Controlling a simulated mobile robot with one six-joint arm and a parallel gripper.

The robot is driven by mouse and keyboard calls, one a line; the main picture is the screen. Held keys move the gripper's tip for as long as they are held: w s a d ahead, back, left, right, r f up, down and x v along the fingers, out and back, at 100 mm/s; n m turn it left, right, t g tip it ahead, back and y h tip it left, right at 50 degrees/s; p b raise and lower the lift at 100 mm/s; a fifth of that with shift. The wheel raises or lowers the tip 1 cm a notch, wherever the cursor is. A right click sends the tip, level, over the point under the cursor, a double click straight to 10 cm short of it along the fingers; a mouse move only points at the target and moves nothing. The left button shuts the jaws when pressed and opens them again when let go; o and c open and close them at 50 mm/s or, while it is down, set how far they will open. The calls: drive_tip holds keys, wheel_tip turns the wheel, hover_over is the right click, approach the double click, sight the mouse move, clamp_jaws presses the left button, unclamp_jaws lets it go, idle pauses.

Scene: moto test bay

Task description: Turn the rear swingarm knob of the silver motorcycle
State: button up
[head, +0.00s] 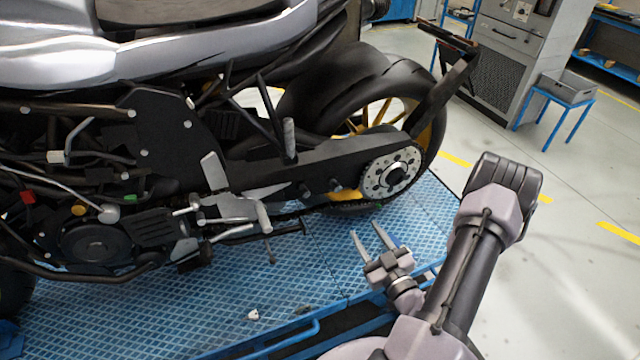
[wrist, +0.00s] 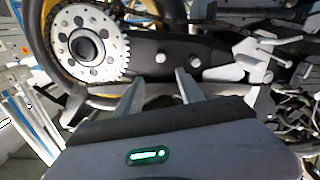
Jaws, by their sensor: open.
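The silver motorcycle (head: 190,55) stands with its black swingarm (head: 272,168) toward me. Two small knobs stick out low on the swingarm. The rear swingarm knob (head: 336,185), the one nearer the wheel, is short and grey; the other knob (head: 305,190) is further forward. In the wrist view the rear knob (wrist: 160,58) shows just beyond the gap between the fingertips, and the forward knob (wrist: 193,62) is beside the right fingertip. My gripper (head: 366,229) is open and empty, below and right of the knobs in the head view. It also shows in the wrist view (wrist: 160,76).
The rear wheel's silver disc (head: 392,174) is right of the knobs. A grey footrest bracket (head: 232,204) and a thin stand lever (head: 285,231) project to the left. The blue platform (head: 300,270) lies below. Open floor and a blue stool (head: 560,92) are to the right.

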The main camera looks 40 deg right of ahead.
sight(338, 190)
drive_tip(key=x, duration=1.6)
drive_tip(key=shift+a+r, duration=0.1)
clamp_jaws()
